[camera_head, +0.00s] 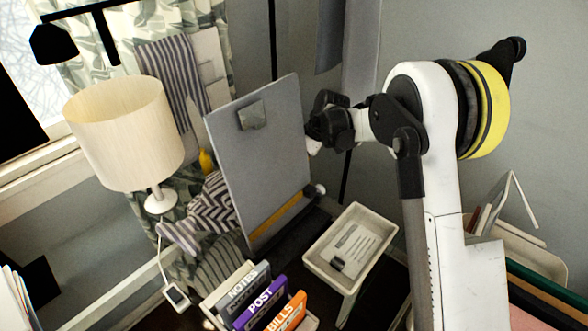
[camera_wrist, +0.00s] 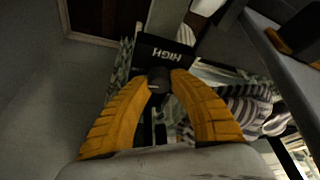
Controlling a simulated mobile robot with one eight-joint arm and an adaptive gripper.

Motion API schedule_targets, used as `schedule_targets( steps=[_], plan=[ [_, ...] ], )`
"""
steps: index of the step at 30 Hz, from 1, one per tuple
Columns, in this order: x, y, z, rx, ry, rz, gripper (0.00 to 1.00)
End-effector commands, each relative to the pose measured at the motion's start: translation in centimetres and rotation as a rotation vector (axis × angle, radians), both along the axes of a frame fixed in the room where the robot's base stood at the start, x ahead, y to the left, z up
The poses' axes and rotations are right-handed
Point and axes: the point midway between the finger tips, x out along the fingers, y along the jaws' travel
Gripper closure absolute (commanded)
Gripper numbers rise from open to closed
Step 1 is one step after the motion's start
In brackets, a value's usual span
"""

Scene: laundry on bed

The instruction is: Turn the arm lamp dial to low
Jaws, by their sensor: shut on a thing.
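My gripper's two yellow fingers (camera_wrist: 160,92) show in the wrist view, with their tips closed on a small dark round dial (camera_wrist: 158,76). The dial sits at a black panel (camera_wrist: 150,50) marked HIGH, which reads upside down. A small pale mark shows on the dial's near side; I cannot tell its exact setting, and no LOW label is visible. In the head view my gripper's dark body shows right of the grey board, but its fingertips and the dial are hidden. A black arm lamp head (camera_head: 54,45) hangs at the upper left.
A grey upright board (camera_head: 255,165) stands close left of my gripper. A cream-shaded table lamp (camera_head: 125,135) is left of it. A white tray (camera_head: 319,270) and NOTES, POST and BILLS boxes (camera_head: 258,301) are below. Striped cloth (camera_head: 213,205) hangs behind the board.

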Motion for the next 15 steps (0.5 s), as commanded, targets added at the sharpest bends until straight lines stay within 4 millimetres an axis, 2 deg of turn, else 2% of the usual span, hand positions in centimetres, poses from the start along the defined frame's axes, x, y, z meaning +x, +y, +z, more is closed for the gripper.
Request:
schedule_targets(
  steps=[6,13,14,15],
  plan=[
    [-0.07,0.01,0.04,0.000,0.000,-0.108,1.00],
    [-0.05,0.01,-0.06,-0.001,0.001,-0.114,1.00],
    [-0.05,0.01,-0.06,-0.001,0.001,-0.114,0.71],
    [-0.05,0.01,-0.06,-0.001,0.001,-0.114,0.59]
  ],
)
